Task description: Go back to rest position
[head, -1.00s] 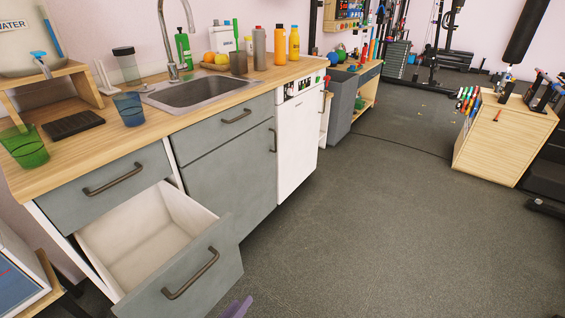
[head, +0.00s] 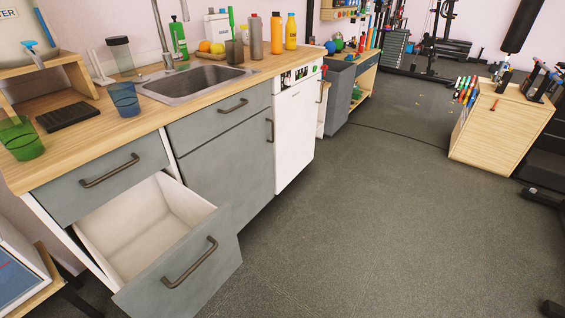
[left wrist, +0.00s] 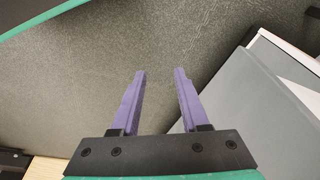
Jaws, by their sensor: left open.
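My left gripper (left wrist: 160,75) shows in the left wrist view with its two purple fingers apart and nothing between them. It hangs over the dark floor, with a grey cabinet front (left wrist: 235,95) to its right. Neither gripper shows in the head view now. My right gripper is in no view.
A lower drawer (head: 190,265) stands pulled out and empty in the head view. The wooden counter (head: 75,160) above it holds a green cup (head: 20,140), a blue cup (head: 125,100) and a sink (head: 190,83). Open floor (head: 370,230) lies to the right.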

